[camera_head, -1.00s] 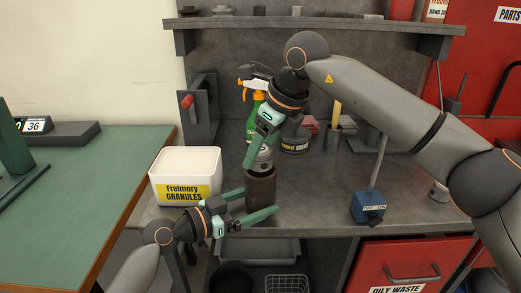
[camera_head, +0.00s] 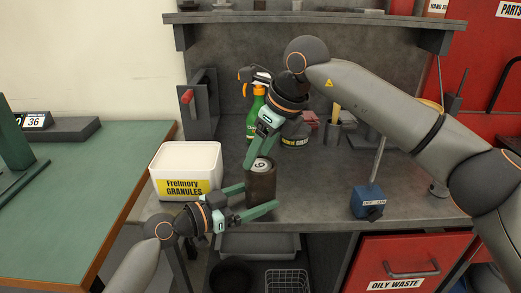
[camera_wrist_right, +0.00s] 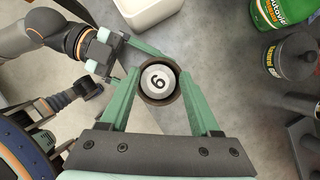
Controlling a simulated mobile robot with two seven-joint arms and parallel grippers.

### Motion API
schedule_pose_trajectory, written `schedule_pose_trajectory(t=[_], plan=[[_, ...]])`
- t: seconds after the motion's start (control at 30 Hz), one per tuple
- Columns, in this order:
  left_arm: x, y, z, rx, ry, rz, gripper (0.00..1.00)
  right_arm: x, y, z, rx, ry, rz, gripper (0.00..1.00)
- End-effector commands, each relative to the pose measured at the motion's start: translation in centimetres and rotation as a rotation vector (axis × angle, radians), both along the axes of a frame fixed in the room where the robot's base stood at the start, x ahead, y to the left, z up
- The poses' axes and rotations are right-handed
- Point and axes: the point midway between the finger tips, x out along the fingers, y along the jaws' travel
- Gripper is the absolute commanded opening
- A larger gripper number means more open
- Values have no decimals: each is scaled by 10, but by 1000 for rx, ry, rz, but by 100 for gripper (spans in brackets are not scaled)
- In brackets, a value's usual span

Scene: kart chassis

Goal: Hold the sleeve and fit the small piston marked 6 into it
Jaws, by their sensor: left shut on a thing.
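The dark brown sleeve (camera_head: 261,190) stands upright at the front edge of the grey bench. My left gripper (camera_head: 260,199) is shut on it from the left, a finger on each side. The small silver piston (camera_head: 260,165) sits inside the sleeve's top opening. Its top face, marked 6, shows in the right wrist view (camera_wrist_right: 159,80), ringed by the sleeve's rim (camera_wrist_right: 172,98). My right gripper (camera_head: 258,157) is just above the sleeve. Its fingers in the wrist view (camera_wrist_right: 157,88) are spread, one on each side of the piston and apart from it.
A white granules box (camera_head: 185,170) stands left of the sleeve. A green spray bottle (camera_head: 256,110) and a dark jar (camera_head: 297,135) are behind. Bare bench lies between the sleeve and that stand.

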Motion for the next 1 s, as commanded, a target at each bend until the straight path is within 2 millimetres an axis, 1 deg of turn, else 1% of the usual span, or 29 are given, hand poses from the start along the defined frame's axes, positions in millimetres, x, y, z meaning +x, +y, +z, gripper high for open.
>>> schedule_pose_trajectory(t=[0.03,0.13,0.27,0.37,0.5,0.7,0.83,1.0], plan=[[-1,0,-1,3,1,-3,55,0,-1,-4,-6,5,-1,95],[-1,0,-1,3,1,-3,55,0,-2,-4,-8,6,-2,96],[-1,0,-1,3,0,-3,55,-1,-5,5,-7,4,-3,96],[-1,0,-1,3,1,-2,55,-5,-11,22,-5,1,-3,96],[0,0,-1,3,1,-1,55,-12,-20,52,-1,-2,-3,96],[0,0,-1,3,1,-1,55,-22,-32,88,-1,-3,-2,96],[0,0,-1,2,0,0,55,-25,-37,103,1,-1,-1,96],[0,0,-1,2,0,0,55,-28,-40,110,0,0,-1,96]])
